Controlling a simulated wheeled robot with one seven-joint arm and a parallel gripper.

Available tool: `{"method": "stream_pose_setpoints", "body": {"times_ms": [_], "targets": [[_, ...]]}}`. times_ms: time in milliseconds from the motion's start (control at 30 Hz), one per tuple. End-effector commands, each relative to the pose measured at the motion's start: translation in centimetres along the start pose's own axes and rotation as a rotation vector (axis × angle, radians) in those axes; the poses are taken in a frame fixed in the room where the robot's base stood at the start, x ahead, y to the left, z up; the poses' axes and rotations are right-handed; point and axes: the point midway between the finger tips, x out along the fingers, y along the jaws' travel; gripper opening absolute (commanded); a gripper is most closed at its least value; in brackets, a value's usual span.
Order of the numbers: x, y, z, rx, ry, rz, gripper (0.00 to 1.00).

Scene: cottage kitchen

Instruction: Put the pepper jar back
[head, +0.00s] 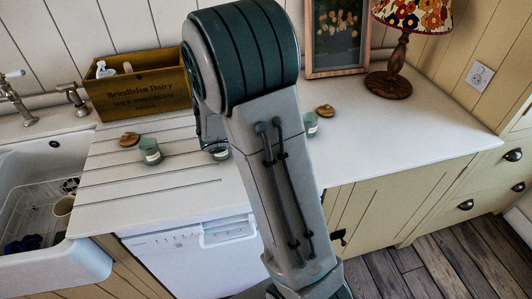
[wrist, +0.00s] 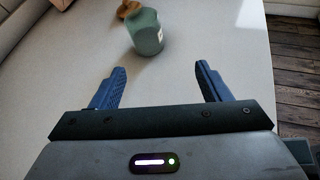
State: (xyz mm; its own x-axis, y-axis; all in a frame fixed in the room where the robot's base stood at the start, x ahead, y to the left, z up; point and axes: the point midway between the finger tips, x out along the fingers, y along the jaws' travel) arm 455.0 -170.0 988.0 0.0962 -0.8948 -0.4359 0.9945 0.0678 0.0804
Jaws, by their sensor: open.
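I cannot read which is pepper. Round wooden lids lie beside the left jar (head: 130,139) and the right jar (head: 325,110). In the wrist view, one green jar (wrist: 146,35) stands beyond my open, empty gripper (wrist: 160,70), with a wooden lid (wrist: 128,8) behind it. The jar is apart from both fingers. My arm hides most of the gripper in the head view.
A wooden dairy crate (head: 137,85) stands at the back left, with a sink (head: 40,180) at the far left. A lamp (head: 398,60) and picture frame (head: 337,40) stand at the back right. The right counter (head: 400,130) is clear.

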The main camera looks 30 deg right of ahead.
Motion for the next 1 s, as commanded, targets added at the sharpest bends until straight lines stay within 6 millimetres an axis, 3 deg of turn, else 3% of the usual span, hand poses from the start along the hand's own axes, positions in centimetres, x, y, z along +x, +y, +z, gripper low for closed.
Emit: {"method": "stream_pose_setpoints", "body": {"times_ms": [267, 500, 800, 1000], "targets": [[-4.9, -7.4, 0.9, 0.565, 0.311, -0.233, 0.7], [-11.3, -11.9, -0.2, 1.058, 0.61, -0.468, 0.7], [-18.5, -14.2, -0.8, 1.478, 0.911, -0.724, 0.7], [-19.8, -14.5, -0.8, 1.552, 0.972, -0.784, 0.7]]}}
